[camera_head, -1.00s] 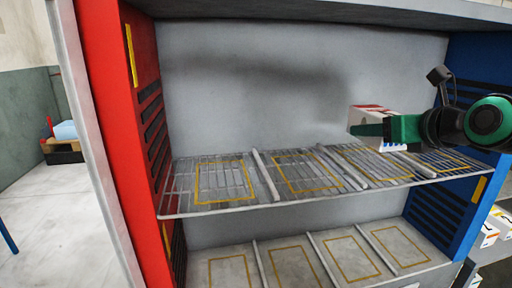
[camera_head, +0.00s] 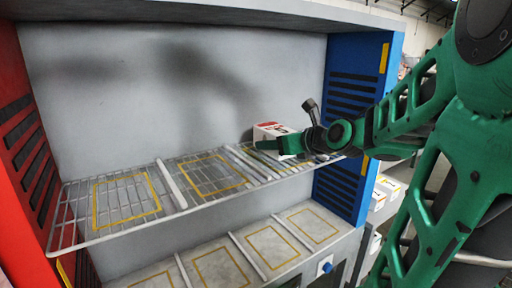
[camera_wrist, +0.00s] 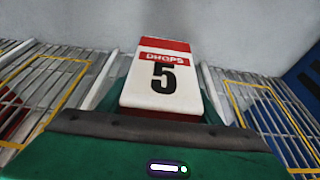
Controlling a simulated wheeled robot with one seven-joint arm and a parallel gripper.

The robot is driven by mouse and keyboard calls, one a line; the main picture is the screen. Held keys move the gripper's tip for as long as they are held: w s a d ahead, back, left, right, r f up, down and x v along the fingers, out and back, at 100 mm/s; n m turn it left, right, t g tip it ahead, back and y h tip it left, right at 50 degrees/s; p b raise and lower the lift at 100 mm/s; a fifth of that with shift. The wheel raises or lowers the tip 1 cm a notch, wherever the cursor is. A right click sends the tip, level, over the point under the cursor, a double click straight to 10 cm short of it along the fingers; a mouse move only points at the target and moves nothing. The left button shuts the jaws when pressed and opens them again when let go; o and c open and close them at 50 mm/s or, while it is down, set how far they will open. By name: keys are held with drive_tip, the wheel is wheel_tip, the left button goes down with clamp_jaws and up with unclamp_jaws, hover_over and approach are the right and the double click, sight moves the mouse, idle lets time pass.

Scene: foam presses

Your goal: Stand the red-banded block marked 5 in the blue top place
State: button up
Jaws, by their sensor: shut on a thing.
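The white block with red bands and a black 5 (camera_wrist: 161,82) is upright in the wrist view. It also shows in the head view (camera_head: 268,129). My gripper (camera_head: 278,146) is shut on it and holds it over the right part of the wire top shelf (camera_head: 110,225). Whether the block's base touches the shelf is hidden by my fingers. A yellow-outlined place beside the blue side panel (camera_head: 350,120) shows at right in the wrist view (camera_wrist: 265,112). My gripper and arm cover most of that end in the head view.
Thin dividers (camera_head: 171,185) part the top shelf into outlined places; those at left are empty. A lower shelf (camera_head: 215,268) has more empty outlined places. The red side panel (camera_head: 22,160) is far left. White boxes (camera_head: 386,188) stand outside the blue panel.

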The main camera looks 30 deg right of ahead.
drive_tip(key=shift+f, duration=0.55)
drive_tip(key=shift+f, duration=0.1)
drive_tip(key=o, duration=1.1)
drive_tip(key=shift+c, duration=0.2)
drive_tip(key=v, duration=1.1)
drive_tip(key=shift+s+r, duration=0.2)
drive_tip(key=shift+s, duration=0.35)
